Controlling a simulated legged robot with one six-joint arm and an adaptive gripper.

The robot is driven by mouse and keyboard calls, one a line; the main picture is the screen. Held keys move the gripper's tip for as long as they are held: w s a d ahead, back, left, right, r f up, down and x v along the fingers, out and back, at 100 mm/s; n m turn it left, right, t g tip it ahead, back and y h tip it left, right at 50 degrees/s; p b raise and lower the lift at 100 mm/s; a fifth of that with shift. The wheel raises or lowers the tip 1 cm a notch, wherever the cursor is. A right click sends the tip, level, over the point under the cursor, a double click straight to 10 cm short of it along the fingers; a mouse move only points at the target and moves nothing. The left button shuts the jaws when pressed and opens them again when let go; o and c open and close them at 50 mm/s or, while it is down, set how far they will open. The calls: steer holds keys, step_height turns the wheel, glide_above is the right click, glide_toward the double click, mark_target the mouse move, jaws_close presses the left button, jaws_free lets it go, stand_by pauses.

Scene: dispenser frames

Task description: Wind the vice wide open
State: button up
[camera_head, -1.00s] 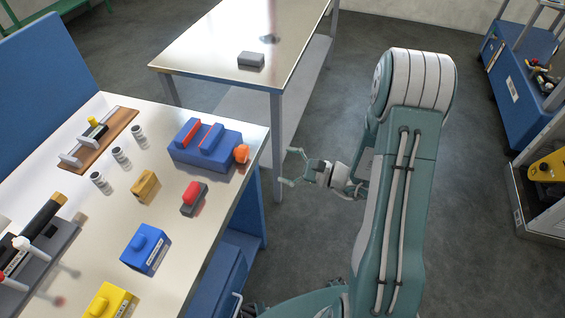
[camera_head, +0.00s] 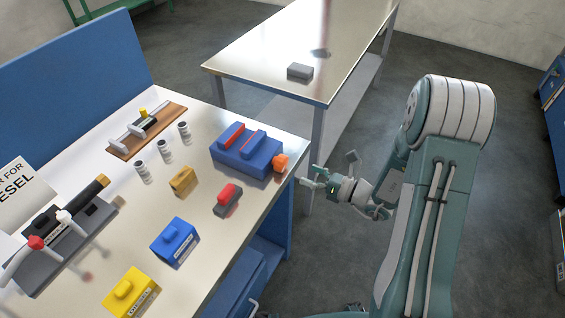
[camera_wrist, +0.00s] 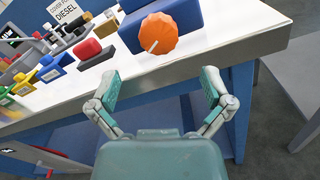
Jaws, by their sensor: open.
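The vice (camera_head: 245,152) is a blue block with red-faced jaws on the bench's right side. A gap shows between its two jaws. Its orange knob (camera_head: 281,163) faces the bench's right edge; in the wrist view the knob (camera_wrist: 158,34) has a white mark on its face. My gripper (camera_head: 312,176) is open and empty, just right of the knob and apart from it. In the wrist view my gripper (camera_wrist: 160,90) has its fingers spread, with the knob ahead and above the gap between them. Part of the vice body (camera_wrist: 185,12) is cut off at the top there.
The bench top (camera_head: 205,205) also holds a red-topped grey block (camera_head: 227,200), a brass block (camera_head: 182,181), blue (camera_head: 174,241) and yellow (camera_head: 131,290) boxes and several small cylinders. A second table (camera_head: 290,45) stands behind. Floor right of the bench is open.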

mark_target(285, 165)
steer(key=x, duration=0.8)
steer(key=shift+a, duration=0.1)
steer(key=c, duration=1.1)
